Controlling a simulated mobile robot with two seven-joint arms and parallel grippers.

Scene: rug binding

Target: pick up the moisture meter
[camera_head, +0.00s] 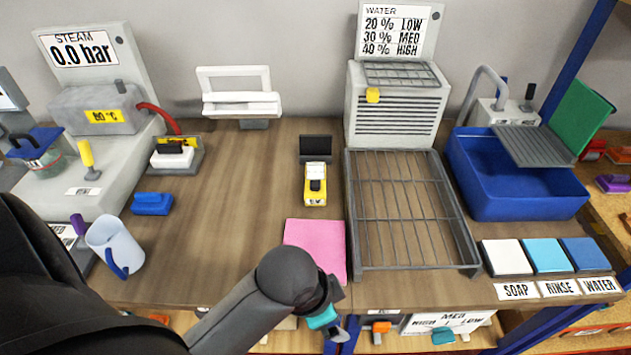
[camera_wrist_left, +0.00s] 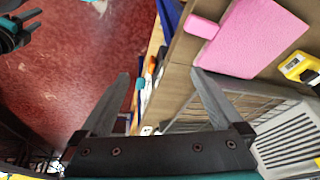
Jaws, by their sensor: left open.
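The moisture meter (camera_head: 315,184), a small yellow device with a white top and dark markings, lies on the wooden bench in front of a small black stand. In the left wrist view the yellow meter (camera_wrist_left: 300,68) shows at the right edge, partly cut off. My left gripper (camera_head: 332,325) is at the bench's front edge, nearer than the pink cloth and well short of the meter. In the wrist view its two fingers (camera_wrist_left: 160,82) are apart with nothing between them. A dark and teal part at that view's upper left may be my right arm; its jaws are unclear.
A pink cloth (camera_head: 316,248) lies between my left gripper and the meter. A wire rack (camera_head: 358,215) stands close to the meter's right. A blue tub (camera_head: 515,185) is farther right. The bench left of the meter is clear up to a blue brush (camera_head: 152,203).

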